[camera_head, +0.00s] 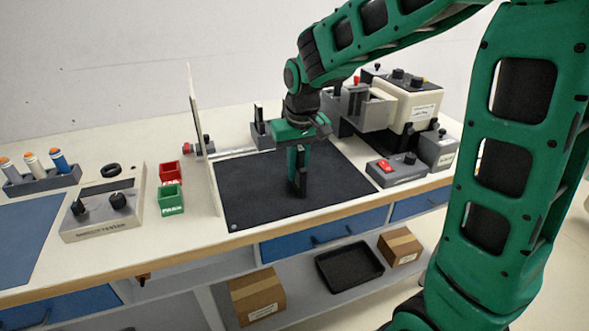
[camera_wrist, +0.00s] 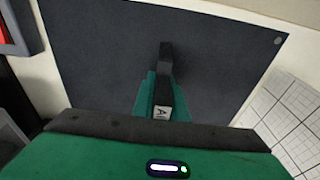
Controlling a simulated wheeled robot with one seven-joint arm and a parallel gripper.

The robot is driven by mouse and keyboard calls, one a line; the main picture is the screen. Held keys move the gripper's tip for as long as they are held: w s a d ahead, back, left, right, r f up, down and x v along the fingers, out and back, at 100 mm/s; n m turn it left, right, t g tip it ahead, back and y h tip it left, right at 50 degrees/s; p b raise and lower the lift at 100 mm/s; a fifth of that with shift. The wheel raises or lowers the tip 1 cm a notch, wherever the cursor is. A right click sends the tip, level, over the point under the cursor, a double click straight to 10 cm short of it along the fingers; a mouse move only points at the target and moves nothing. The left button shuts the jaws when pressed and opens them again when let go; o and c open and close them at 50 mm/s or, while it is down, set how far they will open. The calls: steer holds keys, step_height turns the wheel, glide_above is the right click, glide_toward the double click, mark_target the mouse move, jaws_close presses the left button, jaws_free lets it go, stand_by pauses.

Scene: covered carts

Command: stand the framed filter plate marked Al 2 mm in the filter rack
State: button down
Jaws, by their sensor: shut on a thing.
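The framed filter plate (camera_wrist: 164,98) is a dark, narrow piece seen nearly edge-on in the wrist view. A white label on it reads "Al"; the rest of the marking cannot be read. It also shows as a dark upright strip in the head view (camera_head: 304,172). My gripper (camera_head: 297,185) points down over the black mat (camera_head: 260,195) and is shut on the plate, its green fingers on either side. I cannot tell whether the plate touches the mat. A grey holder with a dark upright (camera_head: 262,132) stands behind the mat; I cannot tell whether it is the filter rack.
A grey control box (camera_head: 398,170) and a cream instrument (camera_head: 408,103) stand right. The mat's front is clear.

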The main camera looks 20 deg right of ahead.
mark_target(301, 148)
steer(key=c, duration=1.8)
jaws_free()
steer(key=shift+o, duration=0.2)
steer(key=r, duration=0.4)
steer(key=s+r, duration=0.1)
steer(key=r, duration=0.7)
steer(key=shift+s+d, duration=0.1)
steer(key=shift+s, duration=0.3)
